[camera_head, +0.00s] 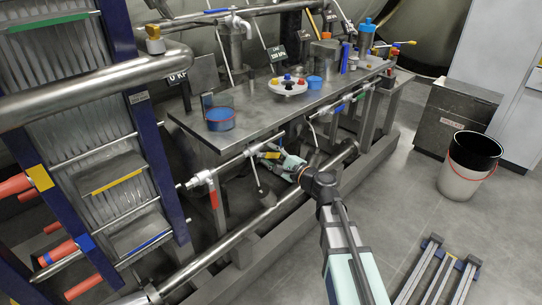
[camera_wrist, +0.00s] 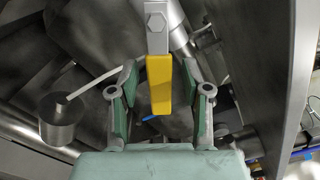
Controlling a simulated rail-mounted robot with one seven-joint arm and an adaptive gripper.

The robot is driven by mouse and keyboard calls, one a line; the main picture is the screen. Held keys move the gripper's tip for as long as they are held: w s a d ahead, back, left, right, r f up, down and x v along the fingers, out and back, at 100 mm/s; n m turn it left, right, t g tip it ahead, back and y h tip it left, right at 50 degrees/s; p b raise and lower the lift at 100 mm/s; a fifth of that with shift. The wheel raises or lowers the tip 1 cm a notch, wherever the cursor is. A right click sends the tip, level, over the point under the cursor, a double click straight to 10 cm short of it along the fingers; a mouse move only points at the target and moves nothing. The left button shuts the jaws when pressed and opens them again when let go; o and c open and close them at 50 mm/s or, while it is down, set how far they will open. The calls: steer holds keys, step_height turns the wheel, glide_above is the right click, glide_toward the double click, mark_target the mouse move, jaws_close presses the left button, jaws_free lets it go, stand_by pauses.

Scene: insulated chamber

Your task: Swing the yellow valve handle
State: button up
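The yellow valve handle (camera_wrist: 159,85) shows in the wrist view, hanging from a metal stem with a hex bolt. Its lower end lies between the two fingers of my gripper (camera_wrist: 158,72). The fingers have green pads and are open, with a visible gap on both sides of the handle, narrower on the right. In the head view, my gripper (camera_head: 279,159) is at the pipe under the front edge of the metal table. The yellow handle (camera_head: 269,155) is small there and partly hidden by the gripper.
The metal table (camera_head: 255,115) is just above my gripper and holds a blue-filled beaker (camera_head: 219,118) and a white carousel (camera_head: 288,86). A thick pipe (camera_head: 255,222) runs below. A bucket (camera_head: 466,168) stands on the floor at right.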

steer(key=v, duration=1.2)
